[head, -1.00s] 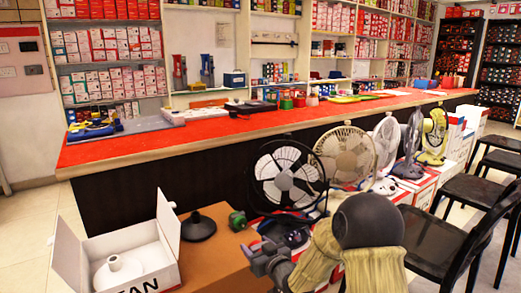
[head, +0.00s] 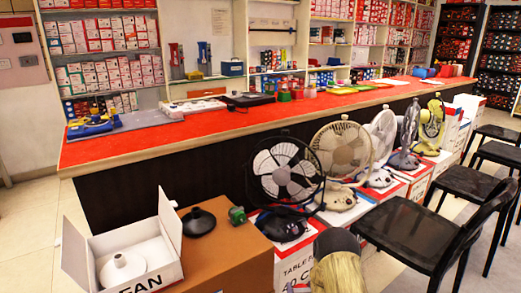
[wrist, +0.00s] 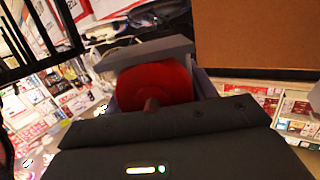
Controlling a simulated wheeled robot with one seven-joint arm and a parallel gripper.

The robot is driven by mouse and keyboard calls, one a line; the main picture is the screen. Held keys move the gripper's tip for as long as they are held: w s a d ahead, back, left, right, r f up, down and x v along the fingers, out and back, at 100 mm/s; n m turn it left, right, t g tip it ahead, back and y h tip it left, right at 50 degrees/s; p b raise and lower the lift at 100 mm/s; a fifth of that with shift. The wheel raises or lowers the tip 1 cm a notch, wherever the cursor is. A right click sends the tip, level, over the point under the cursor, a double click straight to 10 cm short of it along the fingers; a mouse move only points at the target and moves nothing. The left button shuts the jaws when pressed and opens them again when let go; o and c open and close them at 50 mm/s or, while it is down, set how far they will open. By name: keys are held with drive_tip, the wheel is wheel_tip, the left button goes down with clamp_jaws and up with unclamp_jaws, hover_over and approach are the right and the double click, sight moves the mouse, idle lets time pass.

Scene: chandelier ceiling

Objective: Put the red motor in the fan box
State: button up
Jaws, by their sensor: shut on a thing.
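My gripper (wrist: 150,70) is shut on the red motor (wrist: 160,84), a round red piece with a short dull stub, in the wrist view. In the head view the gripper and motor are out of sight; only part of my arm shows at the bottom edge. The fan box (head: 152,279) is a white open carton with raised flaps at the lower left of the head view. A white cone-shaped fan base (head: 122,268) lies inside it. The held motor is apart from the box, somewhere to its right.
A brown carton (head: 235,262) beside the fan box bears a black base (head: 198,223) and a green motor (head: 238,215). Several fans, such as the black one (head: 285,172), stand on boxes along the red counter (head: 190,128). Black chairs (head: 410,235) stand at right.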

drive_tip(key=shift+s+d+f+m+h+p, duration=0.2)
drive_tip(key=shift+s+d+f+p, duration=0.1)
drive_tip(key=shift+s+d, duration=0.15)
drive_tip(key=shift+s+d+f+m+h+p, duration=0.1)
drive_tip(key=shift+s+d+f+h+p, duration=0.15)
drive_tip(key=shift+s, duration=0.2)
wheel_tip(320, 180, up, 38)
drive_tip(key=p, duration=3.7)
drive_tip(key=shift+f, duration=0.15)
drive_tip(key=s, duration=0.1)
drive_tip(key=s+r, duration=0.2)
drive_tip(key=s, duration=0.1)
drive_tip(key=shift+s+d+r, duration=0.1)
